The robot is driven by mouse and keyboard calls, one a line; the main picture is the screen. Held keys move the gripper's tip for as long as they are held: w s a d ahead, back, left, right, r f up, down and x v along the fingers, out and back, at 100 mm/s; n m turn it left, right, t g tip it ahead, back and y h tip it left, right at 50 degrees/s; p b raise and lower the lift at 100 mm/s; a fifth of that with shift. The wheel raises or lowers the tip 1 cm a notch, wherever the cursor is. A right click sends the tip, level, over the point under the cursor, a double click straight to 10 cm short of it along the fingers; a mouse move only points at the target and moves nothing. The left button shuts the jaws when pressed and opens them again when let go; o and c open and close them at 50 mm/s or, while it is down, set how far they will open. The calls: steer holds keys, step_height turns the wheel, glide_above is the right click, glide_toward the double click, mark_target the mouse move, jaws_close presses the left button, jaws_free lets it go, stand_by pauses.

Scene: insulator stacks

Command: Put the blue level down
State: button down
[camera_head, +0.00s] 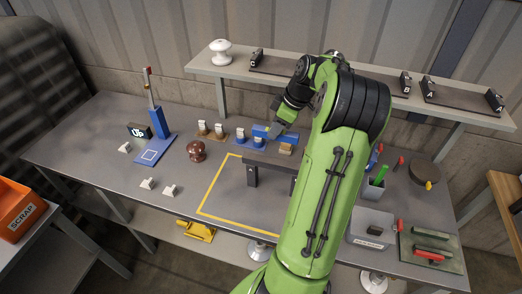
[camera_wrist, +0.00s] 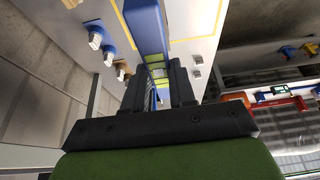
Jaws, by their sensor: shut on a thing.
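The blue level (camera_head: 259,131) shows as a blue bar at my gripper, over the back middle of the grey workbench. My gripper (camera_head: 277,129) is shut on it; the arm hides part of this area. In the wrist view the blue level (camera_wrist: 147,30) runs up from between the dark fingers of my gripper (camera_wrist: 160,88), with yellow-green parts along it. A raised grey stand (camera_head: 258,158) is close by, just in front of the level. I cannot tell whether the level touches anything below it.
Left of the level are small blue and tan holders (camera_head: 210,132), a brown insulator (camera_head: 196,152) and a blue upright gauge (camera_head: 157,122). A shelf (camera_head: 205,68) runs behind.

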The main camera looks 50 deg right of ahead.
steer(key=f, duration=0.3)
steer(key=f+b, duration=0.1)
steer(key=f, duration=0.5)
steer(key=shift+s+f+b, duration=0.3)
steer(key=shift+f, duration=0.1)
steer(key=shift+f, duration=0.1)
steer(key=c, duration=0.9)
jaws_free()
steer(key=shift+c, duration=0.2)
